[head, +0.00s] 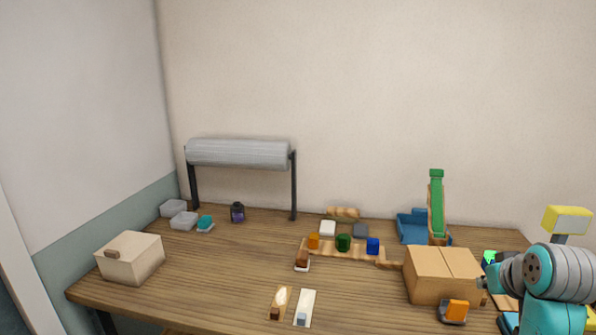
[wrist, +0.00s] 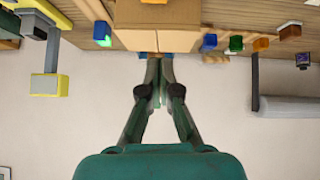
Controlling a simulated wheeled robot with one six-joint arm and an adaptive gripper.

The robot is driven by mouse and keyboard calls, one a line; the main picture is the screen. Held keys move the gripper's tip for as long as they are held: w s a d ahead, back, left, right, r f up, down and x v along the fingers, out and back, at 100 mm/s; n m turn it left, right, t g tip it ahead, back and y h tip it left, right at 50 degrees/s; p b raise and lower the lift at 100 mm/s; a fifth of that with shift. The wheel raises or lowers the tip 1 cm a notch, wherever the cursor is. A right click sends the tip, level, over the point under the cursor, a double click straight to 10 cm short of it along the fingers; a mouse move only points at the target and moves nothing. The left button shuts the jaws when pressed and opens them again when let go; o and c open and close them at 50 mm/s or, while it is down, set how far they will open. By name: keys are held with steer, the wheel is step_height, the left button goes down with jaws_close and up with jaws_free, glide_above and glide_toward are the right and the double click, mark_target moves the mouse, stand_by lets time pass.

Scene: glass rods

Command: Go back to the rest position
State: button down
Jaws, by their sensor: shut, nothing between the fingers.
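My gripper (wrist: 156,75) shows in the wrist view, which is upside down. Its two dark fingers meet at the tips and are shut with nothing between them. The fingertips appear just in front of the cardboard box (wrist: 156,38), and the frames do not show whether they touch it. In the head view, a teal and grey part of my arm stands at the right edge, beside the same cardboard box (head: 440,275). The gripper's fingers cannot be made out there.
A wooden table (head: 220,270) fills the lower view. Blocks stand on a wooden rack (head: 330,248) mid-table, with a blue tray (head: 412,228) and green slide (head: 437,205) behind. A grey roll (head: 238,153) on posts and a cream box (head: 130,257) stand left. A yellow-topped post (head: 567,220) stands right.

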steer(key=s+a+f, duration=0.1)
steer(key=a+f, duration=0.2)
steer(key=f, duration=0.3)
steer(key=s+a+f+t, duration=0.1)
steer(key=a+f, duration=0.1)
steer(key=f, duration=0.3)
steer(key=s+a+f, duration=0.1)
steer(key=a+f, duration=0.2)
steer(key=f, duration=0.3)
steer(key=s+a+f+t, duration=0.2)
steer(key=s+a+f, duration=0.5)
steer(key=s+f, duration=0.2)
steer(key=s+a+f+t, duration=0.1)
steer(key=s+a, duration=0.1)
steer(key=s, duration=0.3)
steer(key=s+a+f+n+y, duration=0.1)
steer(key=s+a, duration=0.2)
steer(key=s, duration=0.3)
steer(key=s+a+f+t, duration=0.1)
steer(key=s+a, duration=0.1)
steer(key=s, duration=0.3)
steer(key=s+a+r+y, duration=0.1)
steer(key=s+r, duration=0.3)
steer(key=s, duration=0.3)
steer(key=s+a+r+n+t, duration=0.1)
steer(key=s+r, duration=0.2)
steer(key=s, duration=0.5)
steer(key=shift+s+a+r+y, duration=0.15)
steer(key=shift+a+r+y, duration=0.2)
steer(key=shift+a+y, duration=0.05)
